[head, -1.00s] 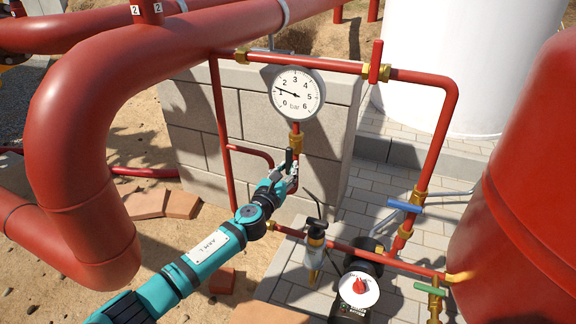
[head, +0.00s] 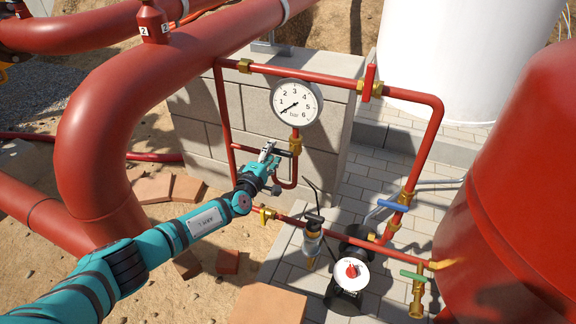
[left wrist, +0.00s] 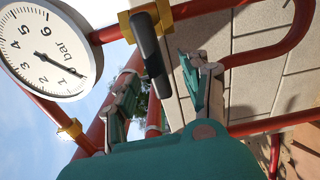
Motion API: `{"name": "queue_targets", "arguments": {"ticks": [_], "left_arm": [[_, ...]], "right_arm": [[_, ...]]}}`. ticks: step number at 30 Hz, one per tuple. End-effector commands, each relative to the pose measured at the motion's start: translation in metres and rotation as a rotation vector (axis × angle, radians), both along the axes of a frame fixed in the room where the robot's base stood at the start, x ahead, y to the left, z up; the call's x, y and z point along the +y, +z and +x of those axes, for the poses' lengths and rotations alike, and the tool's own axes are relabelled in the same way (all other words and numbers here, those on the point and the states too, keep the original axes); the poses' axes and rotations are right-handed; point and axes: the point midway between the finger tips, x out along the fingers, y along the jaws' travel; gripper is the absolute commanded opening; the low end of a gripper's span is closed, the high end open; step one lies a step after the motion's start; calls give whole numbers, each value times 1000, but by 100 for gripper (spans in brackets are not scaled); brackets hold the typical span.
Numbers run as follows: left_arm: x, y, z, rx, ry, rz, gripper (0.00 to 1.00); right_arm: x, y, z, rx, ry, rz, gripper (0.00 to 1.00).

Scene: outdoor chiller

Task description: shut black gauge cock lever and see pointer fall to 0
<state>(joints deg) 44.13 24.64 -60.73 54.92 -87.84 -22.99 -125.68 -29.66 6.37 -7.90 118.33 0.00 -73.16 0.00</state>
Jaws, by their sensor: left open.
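The round white gauge (head: 296,103) stands on a red pipe in front of the block wall; its pointer points down left, at or close to 0. It also shows turned sideways in the left wrist view (left wrist: 45,55). Below it sits the brass gauge cock (head: 295,142). Its black lever (left wrist: 151,55) lies crosswise to the pipe and points toward my left gripper (head: 268,151). In the left wrist view the gripper (left wrist: 163,92) is open, one finger on each side of the lever's end. I cannot tell whether either finger touches it. My right gripper is out of view.
Thick red pipes (head: 95,130) stand at the left and a red vessel (head: 520,190) at the right. A red-handled valve (head: 369,82), a blue-handled valve (head: 393,206) and a green-handled valve (head: 413,276) sit on the pipe loop. A pump (head: 349,275) stands below.

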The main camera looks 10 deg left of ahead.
Motion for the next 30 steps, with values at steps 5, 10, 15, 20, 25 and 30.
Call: {"name": "queue_targets", "arguments": {"ticks": [5, 10, 15, 20, 25, 30], "left_arm": [[0, 0, 0, 0, 0, -2, 67], [0, 0, 0, 0, 0, -2, 70], [1, 2, -3, 1, 0, -2, 70], [4, 5, -20, 4, 0, -2, 70], [9, 4, -41, 3, 1, -1, 70], [12, 3, -60, 3, 1, -1, 70]], "right_arm": [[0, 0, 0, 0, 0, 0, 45], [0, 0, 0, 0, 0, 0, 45], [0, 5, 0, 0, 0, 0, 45], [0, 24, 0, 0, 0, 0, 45], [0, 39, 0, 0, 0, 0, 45], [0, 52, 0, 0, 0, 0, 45]]}}
